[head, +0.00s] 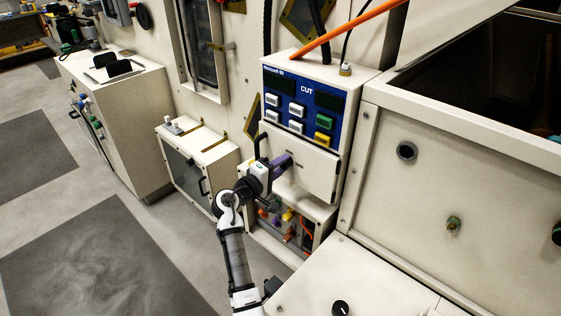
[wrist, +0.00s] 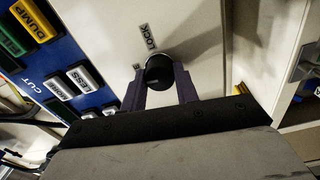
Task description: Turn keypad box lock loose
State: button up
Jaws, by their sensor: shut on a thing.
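The keypad box (head: 300,135) stands in the middle of the head view, with a blue keypad panel (head: 300,108) above a pale door (head: 308,165). The lock is a round black knob (wrist: 160,70) on the pale panel in the wrist view, beside a printed "LOCK" label (wrist: 147,38). My gripper (head: 284,163) is at the door in the head view and hides the knob there. In the wrist view the purple fingers of my gripper (wrist: 160,88) stand on either side of the knob and are shut on it.
An open lower compartment (head: 285,222) with coloured parts lies below the door. A large pale hopper body (head: 450,165) stands close on the right. A low cabinet (head: 198,160) stands to the left. Grey floor is free at the lower left.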

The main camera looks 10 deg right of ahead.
jog(key=shift+n+p, duration=0.3)
jog(key=shift+n, duration=0.3)
jog(key=o, duration=1)
jog(key=b+v, duration=0.3)
jog(key=v, duration=1.1)
jog(key=shift+w, duration=0.1)
